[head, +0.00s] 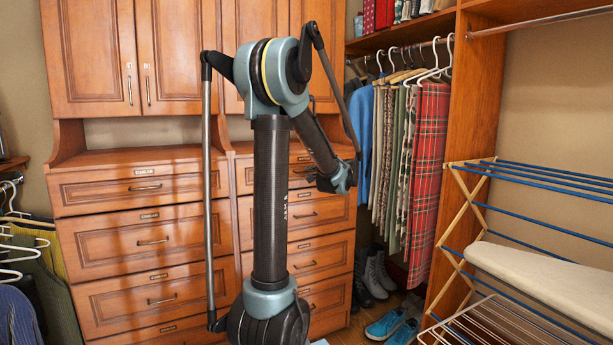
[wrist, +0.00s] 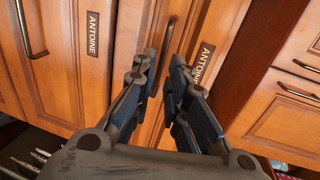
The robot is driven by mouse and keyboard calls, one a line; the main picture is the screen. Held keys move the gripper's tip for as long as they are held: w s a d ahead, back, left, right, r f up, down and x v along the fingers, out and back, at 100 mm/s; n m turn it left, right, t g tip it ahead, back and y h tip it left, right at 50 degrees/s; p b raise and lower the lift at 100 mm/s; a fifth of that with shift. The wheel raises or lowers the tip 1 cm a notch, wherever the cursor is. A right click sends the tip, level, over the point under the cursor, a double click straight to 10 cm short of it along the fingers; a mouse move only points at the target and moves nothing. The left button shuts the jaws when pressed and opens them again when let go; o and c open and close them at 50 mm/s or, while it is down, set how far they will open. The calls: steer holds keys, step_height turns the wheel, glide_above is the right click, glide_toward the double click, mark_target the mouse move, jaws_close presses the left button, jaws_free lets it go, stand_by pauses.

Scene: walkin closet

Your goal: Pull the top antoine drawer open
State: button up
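The top antoine drawer (wrist: 215,35) is a brown wooden front with a dark ANTOINE label (wrist: 203,65) and a dark bar handle (wrist: 167,38). The wrist view is turned, so the drawer's upper side lies to the right. My gripper (wrist: 163,78) is open, with its fingers on either side of the lower end of the handle in this view. Contact with the handle cannot be told.
A second ANTOINE drawer with its handle (wrist: 30,28) lies below. Upper cabinet doors (head: 258,30) stand above the recess. To the right are hanging clothes (head: 428,160), shoes (head: 378,275), a drying rack (head: 470,190) and an ironing board (head: 545,275).

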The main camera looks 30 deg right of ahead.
steer(key=shift+w+f, duration=0.25)
steer(key=shift+w, duration=0.95)
steer(key=shift+w+f, duration=0.25)
steer(key=shift+w, duration=0.9)
steer(key=shift+c, duration=0.6)
jaws_close()
